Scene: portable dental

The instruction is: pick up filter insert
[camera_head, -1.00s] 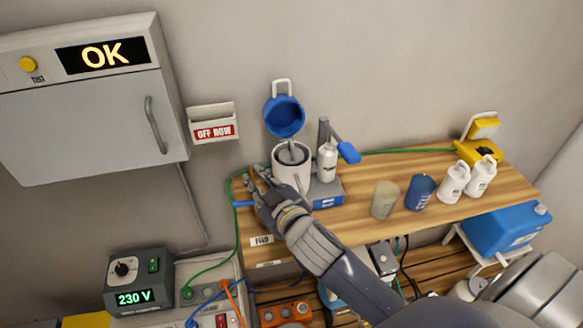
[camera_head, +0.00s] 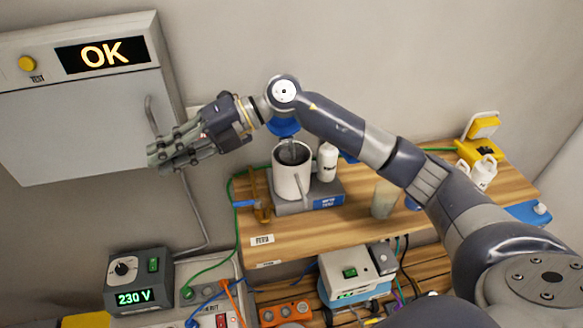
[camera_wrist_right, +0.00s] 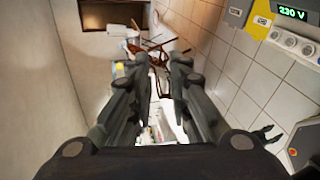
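My right gripper (camera_head: 172,150) is in the air in front of the grey wall cabinet, left of and above the workbench. In the right wrist view its two fingers (camera_wrist_right: 163,75) stand apart with nothing between them. A white canister (camera_head: 288,180) stands on a grey base on the bench, with a grey piece (camera_head: 292,150) upright in its dark opening. I cannot tell whether that piece is the filter insert. A dark claw shape (camera_wrist_right: 265,134) at the right of the wrist view may be my left gripper; its state is unclear.
A white bottle (camera_head: 327,162) stands right of the canister. A brown fixture (camera_head: 258,200) is left of it. A beige cylinder (camera_head: 384,198) stands farther right, with my right arm crossing above that side. The 230 V box (camera_head: 138,280) is at lower left.

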